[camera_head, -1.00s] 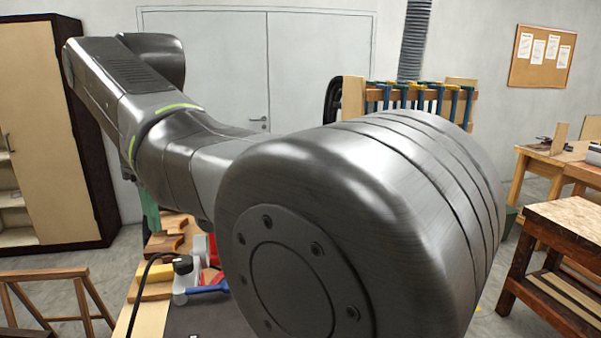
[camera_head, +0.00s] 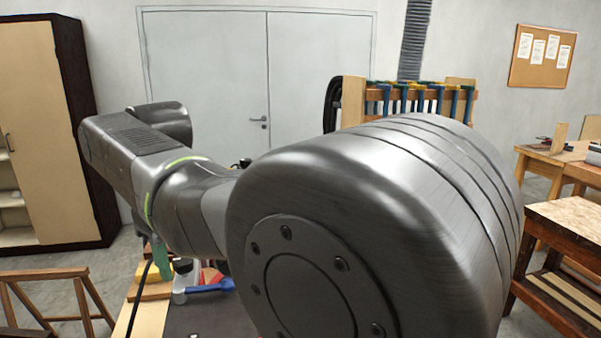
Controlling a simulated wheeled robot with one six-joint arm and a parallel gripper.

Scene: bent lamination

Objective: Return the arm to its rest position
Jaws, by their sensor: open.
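My arm (camera_head: 150,160) fills the middle of the head view. A large rounded joint is close to the camera on the right, and the dark upper links reach back to the left. My gripper is not in view; the arm hides the space where it could be. A green piece (camera_head: 161,258) shows under the links at the left; I cannot tell what it belongs to.
Below the arm is a bench (camera_head: 150,318) with a blue tool (camera_head: 212,286) and wooden pieces, partly hidden. A clamp rack (camera_head: 418,98) stands behind. A cabinet (camera_head: 40,130) and trestle (camera_head: 45,275) are left; a wooden bench (camera_head: 570,225) is right.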

